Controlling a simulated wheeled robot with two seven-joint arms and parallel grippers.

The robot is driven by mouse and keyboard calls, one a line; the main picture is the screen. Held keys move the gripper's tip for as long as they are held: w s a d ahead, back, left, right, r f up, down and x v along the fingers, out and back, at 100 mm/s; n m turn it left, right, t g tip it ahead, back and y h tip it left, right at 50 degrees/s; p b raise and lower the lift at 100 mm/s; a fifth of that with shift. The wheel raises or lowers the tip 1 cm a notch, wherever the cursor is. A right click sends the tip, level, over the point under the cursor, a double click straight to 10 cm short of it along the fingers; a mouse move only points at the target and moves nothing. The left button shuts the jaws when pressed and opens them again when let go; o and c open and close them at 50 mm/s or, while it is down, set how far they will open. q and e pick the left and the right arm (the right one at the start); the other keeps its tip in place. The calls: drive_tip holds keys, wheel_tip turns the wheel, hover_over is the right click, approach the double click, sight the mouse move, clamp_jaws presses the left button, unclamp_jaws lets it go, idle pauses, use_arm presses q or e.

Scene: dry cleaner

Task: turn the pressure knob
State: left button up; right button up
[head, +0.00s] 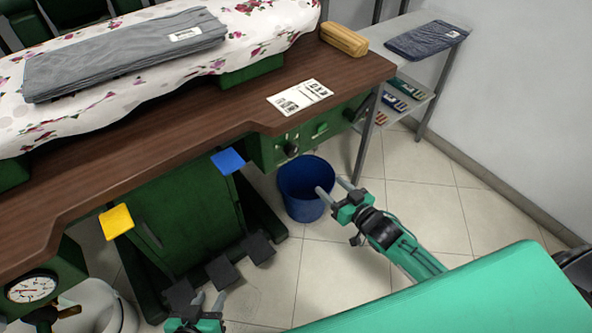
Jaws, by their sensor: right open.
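A black round knob (291,149) sits on the green control panel (268,152) under the table's front edge. A second dark knob shows further right on the panel (349,114). A round white pressure gauge (31,287) is at the lower left, with a brass-coloured fitting (68,312) beside it. No label tells which one is the pressure knob. My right gripper (333,188) is open and empty, over the floor to the lower right of the black knob and apart from it. My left gripper (208,300) is low at the bottom edge, its fingers apart and empty.
The wooden table (150,150) bears a floral cover, grey folded cloth (125,50), label sheet (300,96) and yellow block (343,39). A blue bin (304,205) stands beneath the panel. Black pedals (222,271) are near my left gripper. Tiled floor is open at right.

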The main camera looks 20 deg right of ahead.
sight(294, 153)
drive_tip(key=shift+t+y, duration=0.4)
drive_tip(key=shift+y, duration=0.3)
drive_tip(key=w+a+r+b, duration=0.1)
drive_tip(key=w+a, duration=0.1)
drive_tip(key=w, duration=0.1)
drive_tip(key=w+a+r+b, duration=0.1)
drive_tip(key=w+a, duration=0.1)
drive_tip(key=w, duration=0.2)
drive_tip(key=w+a+r+b, duration=0.1)
drive_tip(key=w+a, duration=0.1)
drive_tip(key=w, duration=0.2)
drive_tip(key=shift+w+a+r+b, duration=0.1)
drive_tip(key=shift+w+a+b, duration=0.05)
drive_tip(key=shift+b, duration=0.15)
drive_tip(key=shift+x, duration=0.75)
use_arm(q)
drive_tip(key=d+r+t+h, duration=0.2)
drive_tip(key=d+r+t, duration=0.1)
drive_tip(key=r+t, duration=0.1)
drive_tip(key=shift+w+r, duration=0.35)
drive_tip(key=shift+r, duration=0.45)
use_arm(e)
drive_tip(key=c, duration=1)
